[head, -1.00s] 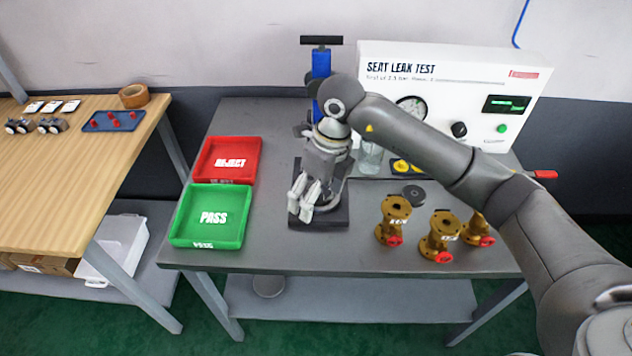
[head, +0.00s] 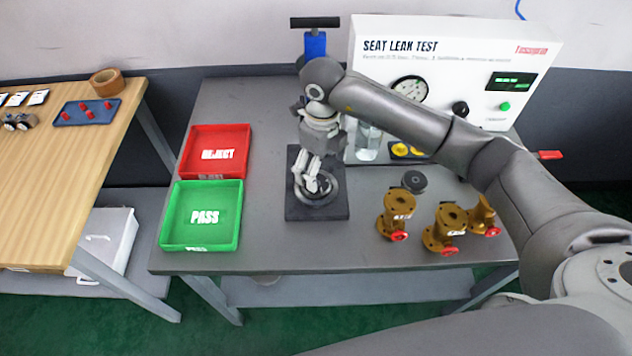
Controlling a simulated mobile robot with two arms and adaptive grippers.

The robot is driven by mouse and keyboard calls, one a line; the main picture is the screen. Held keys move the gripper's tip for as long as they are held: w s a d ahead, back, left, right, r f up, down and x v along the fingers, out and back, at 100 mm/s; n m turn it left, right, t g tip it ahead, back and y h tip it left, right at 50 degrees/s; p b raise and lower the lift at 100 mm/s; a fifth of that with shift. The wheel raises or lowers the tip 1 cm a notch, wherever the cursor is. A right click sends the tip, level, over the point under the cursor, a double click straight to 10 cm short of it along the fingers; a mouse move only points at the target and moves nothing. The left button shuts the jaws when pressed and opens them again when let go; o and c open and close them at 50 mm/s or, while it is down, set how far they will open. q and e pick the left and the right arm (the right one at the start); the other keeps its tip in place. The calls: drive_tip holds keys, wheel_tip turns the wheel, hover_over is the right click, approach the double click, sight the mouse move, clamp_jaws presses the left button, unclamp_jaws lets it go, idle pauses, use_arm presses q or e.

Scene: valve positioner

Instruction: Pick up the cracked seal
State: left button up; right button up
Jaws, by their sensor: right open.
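My right gripper (head: 316,187) reaches down over the round seat (head: 331,198) of the dark test fixture base (head: 297,213), its pale fingers apart. The fingers and wrist cover part of the seat, and I cannot tell whether the fingertips touch anything. I cannot make out a seal with a crack; a seal on the seat may be hidden by the fingers. A dark round disc (head: 413,181) lies on the grey table to the right, behind the brass valves. My left gripper is not in view.
A red REJECT tray (head: 222,172) and green PASS tray (head: 215,244) stand left of the fixture. Several brass valves (head: 396,206) with red handles stand at the right. The white leak tester (head: 440,60) is behind, with yellow pieces (head: 400,149) before it. The front table strip is clear.

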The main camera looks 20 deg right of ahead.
sight(323, 184)
drive_tip(key=f+p, duration=0.1)
drive_tip(key=f, duration=0.1)
drive_tip(key=a+f+p, duration=0.1)
drive_tip(key=f, duration=0.2)
drive_tip(key=shift+f, duration=0.2)
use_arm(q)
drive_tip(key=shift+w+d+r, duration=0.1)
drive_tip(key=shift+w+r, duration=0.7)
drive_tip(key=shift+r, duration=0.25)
use_arm(e)
drive_tip(key=c, duration=0.4)
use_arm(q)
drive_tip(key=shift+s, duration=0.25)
use_arm(e)
drive_tip(key=c, duration=1)
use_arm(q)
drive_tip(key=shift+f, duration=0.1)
use_arm(e)
drive_tip(key=shift+r, duration=0.1)
